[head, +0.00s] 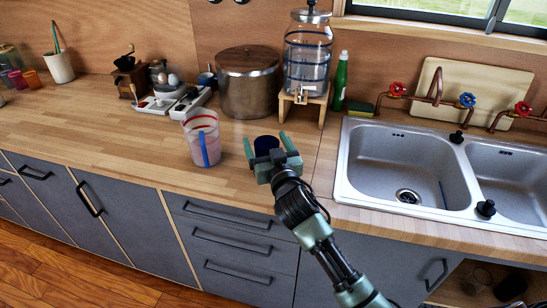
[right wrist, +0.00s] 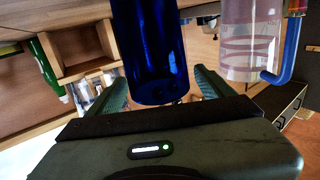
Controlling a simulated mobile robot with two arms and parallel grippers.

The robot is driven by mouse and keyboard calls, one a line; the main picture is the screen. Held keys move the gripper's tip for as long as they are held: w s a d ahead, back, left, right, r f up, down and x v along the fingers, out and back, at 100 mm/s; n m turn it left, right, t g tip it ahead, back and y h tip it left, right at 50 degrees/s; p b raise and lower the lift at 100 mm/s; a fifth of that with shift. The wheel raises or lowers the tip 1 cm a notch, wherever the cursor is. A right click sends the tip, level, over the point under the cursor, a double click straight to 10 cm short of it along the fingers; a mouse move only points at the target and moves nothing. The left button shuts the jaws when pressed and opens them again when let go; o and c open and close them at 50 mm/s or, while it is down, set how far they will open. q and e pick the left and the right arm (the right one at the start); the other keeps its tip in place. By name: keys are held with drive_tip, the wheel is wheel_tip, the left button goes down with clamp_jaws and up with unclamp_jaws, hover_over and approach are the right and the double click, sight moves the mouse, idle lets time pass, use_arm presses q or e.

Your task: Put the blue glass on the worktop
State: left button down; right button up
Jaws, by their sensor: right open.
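The blue glass (head: 266,144) is on the wooden worktop (head: 120,140), left of the sink, partly hidden behind my right gripper. My right gripper (head: 265,139) reaches in from the front, its fingers spread on either side of the glass. In the right wrist view the dark blue glass (right wrist: 150,45) fills the space between the two green fingers (right wrist: 162,88). A gap shows on the right side; contact on the left side is unclear. The base of the glass is hidden in the head view. My left gripper is not in view.
A clear jug (head: 201,140) with a blue handle stands close on the left. A water dispenser (head: 306,60) on a wooden stand, a large pot (head: 248,85) and a green bottle (head: 340,82) stand behind. The double sink (head: 352,150) lies right. The worktop's front left is bare.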

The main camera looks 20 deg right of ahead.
drive_tip(key=s, duration=0.4)
drive_tip(key=s+b, duration=0.1)
drive_tip(key=s, duration=0.4)
drive_tip(key=shift+s+a, duration=0.2)
drive_tip(key=shift+s, duration=0.05)
